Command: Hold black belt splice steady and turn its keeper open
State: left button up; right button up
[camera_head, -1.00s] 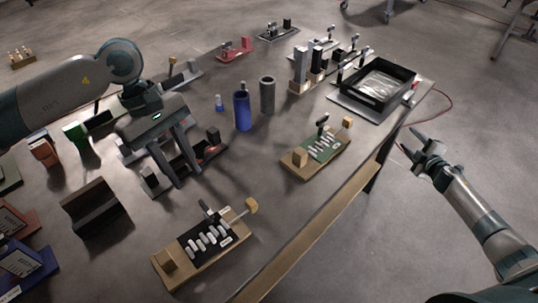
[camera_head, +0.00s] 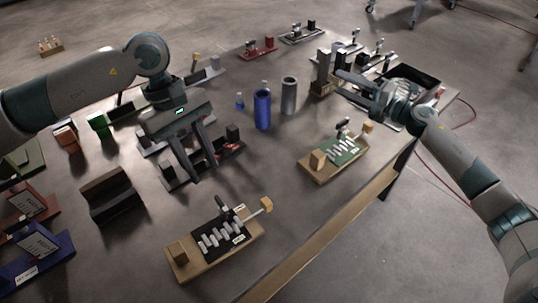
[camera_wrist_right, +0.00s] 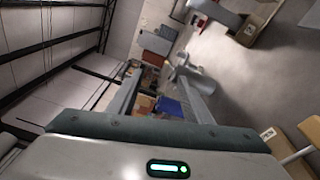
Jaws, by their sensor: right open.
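The black belt splice (camera_head: 222,238) is a black plate with a row of pale bars on a wooden board, at the front of the table in the head view. A dark lever stands at its back edge, and a rod with a wooden knob (camera_head: 267,204) sticks out at its right end. I cannot tell which part is the keeper. My left gripper (camera_head: 205,168) is open above a dark fixture behind the splice, apart from the splice. My right gripper (camera_head: 342,84) is open and empty over the table's right side, far from the splice.
A similar green splice (camera_head: 343,151) lies to the right, near the table's front edge. A blue cylinder (camera_head: 262,110) and a grey cylinder (camera_head: 289,96) stand mid-table. A black tray (camera_head: 428,76) is behind my right arm. A dark block (camera_head: 110,195) lies left of the splice.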

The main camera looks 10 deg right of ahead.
jog(key=s+a+r+n+g+y, duration=0.15)
jog(key=s+a+n+g, duration=0.3)
jog(key=a, duration=0.55)
jog(key=s+a+r+n+g+y, duration=0.1)
jog(key=s+a+r+n+g, duration=0.25)
jog(key=a+n, duration=0.45)
jog(key=s+a+r+n+g+y, duration=0.15)
jog(key=s+a+n+g, duration=0.3)
jog(key=a, duration=0.75)
jog(key=s+a+n+g+h, duration=0.2)
jog(key=s+a+n+g, duration=0.1)
jog(key=s, duration=0.1)
jog(key=n+t+h, duration=0.1)
jog(key=n+h, duration=1)
jog(key=h, duration=0.2)
send_over(269, 199)
jog(key=shift+f, duration=1.85)
jog(key=shift+f, duration=0.15)
notch_tip(269, 199, down, 17)
jog(key=shift+f, duration=0.1)
